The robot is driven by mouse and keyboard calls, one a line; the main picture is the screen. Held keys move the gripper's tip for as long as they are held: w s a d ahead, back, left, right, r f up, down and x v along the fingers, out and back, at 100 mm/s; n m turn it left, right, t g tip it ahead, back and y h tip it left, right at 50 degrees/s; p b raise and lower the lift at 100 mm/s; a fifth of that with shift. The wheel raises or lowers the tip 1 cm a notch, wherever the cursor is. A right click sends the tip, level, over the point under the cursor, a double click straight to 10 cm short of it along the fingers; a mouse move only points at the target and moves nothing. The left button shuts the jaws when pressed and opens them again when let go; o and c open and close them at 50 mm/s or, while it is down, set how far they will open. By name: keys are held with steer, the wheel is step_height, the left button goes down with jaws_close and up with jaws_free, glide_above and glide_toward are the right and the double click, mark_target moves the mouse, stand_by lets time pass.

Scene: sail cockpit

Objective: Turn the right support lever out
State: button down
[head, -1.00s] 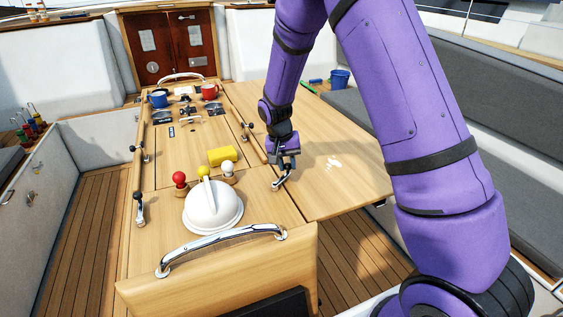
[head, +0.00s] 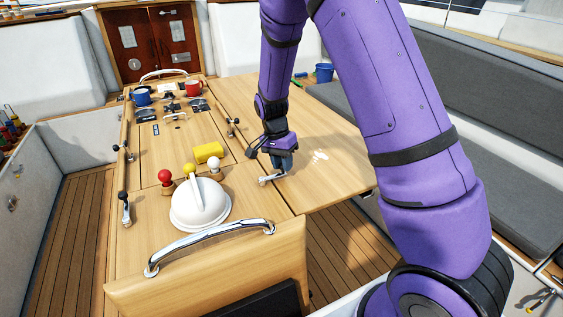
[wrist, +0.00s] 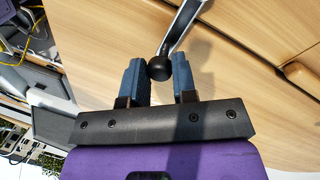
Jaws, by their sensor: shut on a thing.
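The near right support lever (head: 268,179) is a silver arm on the wooden table, close to the seam with the right leaf. It points to the right, toward the leaf. Its black ball knob (wrist: 159,68) sits between the blue fingers of my gripper (wrist: 157,75) in the wrist view, with the silver arm running up from it. My gripper (head: 280,168) is shut on this knob, low over the tabletop. In the head view the fingers hide the knob.
The right table leaf (head: 320,135) lies level and mostly clear. A second lever (head: 231,126) stands farther back. A white dome (head: 200,205), red, yellow and white knobs, a yellow sponge (head: 208,152) and a chrome handrail (head: 210,243) are to the left.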

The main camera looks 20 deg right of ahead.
stand_by(0.3)
steer(key=c, duration=0.9)
jaws_free()
steer(key=shift+r, duration=0.15)
steer(key=r, duration=0.3)
steer(key=w+r, duration=0.1)
steer(key=r, duration=0.3)
steer(key=a+r, duration=0.1)
steer(key=r, duration=0.2)
steer(key=shift+w+r, duration=0.2)
steer(key=shift+w, duration=0.15)
